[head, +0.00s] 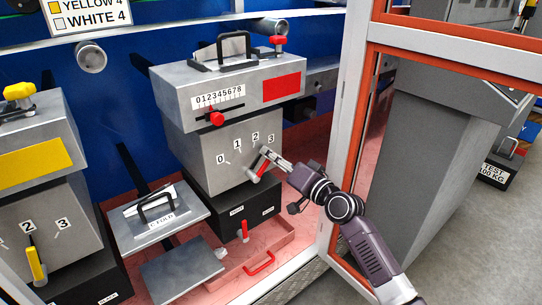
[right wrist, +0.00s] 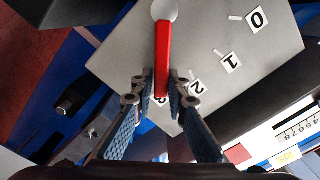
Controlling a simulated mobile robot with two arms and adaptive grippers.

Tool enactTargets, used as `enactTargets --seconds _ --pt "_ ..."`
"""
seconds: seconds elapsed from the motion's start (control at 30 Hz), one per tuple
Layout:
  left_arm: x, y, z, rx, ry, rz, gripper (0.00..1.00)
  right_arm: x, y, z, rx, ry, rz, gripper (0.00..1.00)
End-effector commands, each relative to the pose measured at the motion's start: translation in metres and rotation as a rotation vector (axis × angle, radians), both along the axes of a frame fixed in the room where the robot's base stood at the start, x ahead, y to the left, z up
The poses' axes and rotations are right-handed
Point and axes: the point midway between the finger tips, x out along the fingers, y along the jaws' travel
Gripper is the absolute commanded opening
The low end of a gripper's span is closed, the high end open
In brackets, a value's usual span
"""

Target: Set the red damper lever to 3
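The red damper lever (head: 262,171) is on the front of the grey middle box, below the number labels 0 to 3. In the right wrist view the lever (right wrist: 162,45) runs from its round grey pivot (right wrist: 165,10) over the partly covered 3 label (right wrist: 160,101); the 2 label (right wrist: 196,88) lies clear beside it. My right gripper (head: 272,158) is at the lever. In the wrist view its fingertips (right wrist: 162,76) flank the lever closely on both sides and appear shut on it. The 3 mark is hidden behind the lever and fingers. My left gripper is out of view.
Above is a red slider (head: 216,118) on a scale; below is a small red lever (head: 243,230) on a black box. A yellow-lever unit (head: 36,263) stands at left. A white and orange frame post (head: 347,120) rises close beside my right arm.

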Motion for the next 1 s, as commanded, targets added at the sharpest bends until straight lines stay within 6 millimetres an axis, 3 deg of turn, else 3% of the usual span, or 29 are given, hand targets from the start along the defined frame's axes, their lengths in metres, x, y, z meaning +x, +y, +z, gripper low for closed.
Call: enactTargets --seconds 0.1,0.53,1.0 --pt "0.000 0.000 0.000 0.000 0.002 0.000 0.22 0.000 0.000 -0.001 -0.001 0.000 -0.001 0.29" --pt "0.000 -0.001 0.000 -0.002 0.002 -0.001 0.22 -0.008 -0.006 -0.001 -0.003 -0.002 0.000 0.29" --pt "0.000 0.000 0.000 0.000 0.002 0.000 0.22 -0.076 -0.056 -0.002 -0.006 0.000 -0.001 0.29"
